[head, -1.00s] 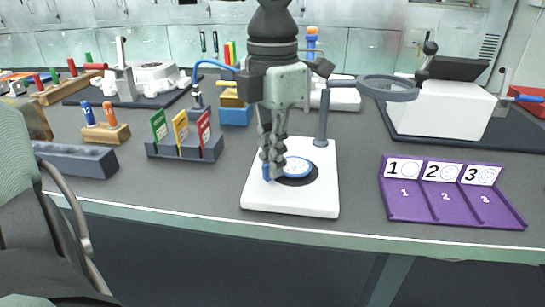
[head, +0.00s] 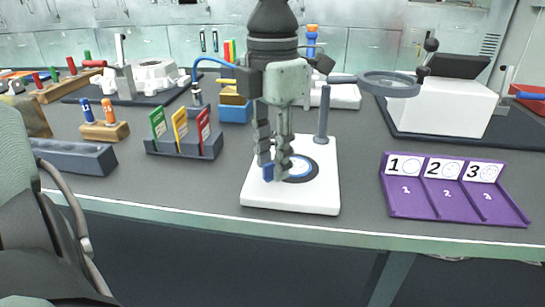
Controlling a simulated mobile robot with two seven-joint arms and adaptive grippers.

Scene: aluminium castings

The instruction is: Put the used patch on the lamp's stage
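The lamp has a white base (head: 318,203), a grey post and a round magnifier (head: 389,85) on an arm to the right. Its stage is the dark round area (head: 313,176) on the base. The used patch (head: 300,168), a pale disc with a blue rim and a blue tab, lies on the stage. My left gripper (head: 273,171) points down over the left side of the stage. Its fingers are apart, on either side of the blue tab, and hide part of the patch. Whether they still touch the tab is unclear. My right gripper is not in view.
A purple tray (head: 415,210) marked 1, 2, 3 lies to the right. A grey rack (head: 185,150) with green, yellow and red cards stands to the left. A white box (head: 435,107) is behind right. The table's front edge runs close before the lamp.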

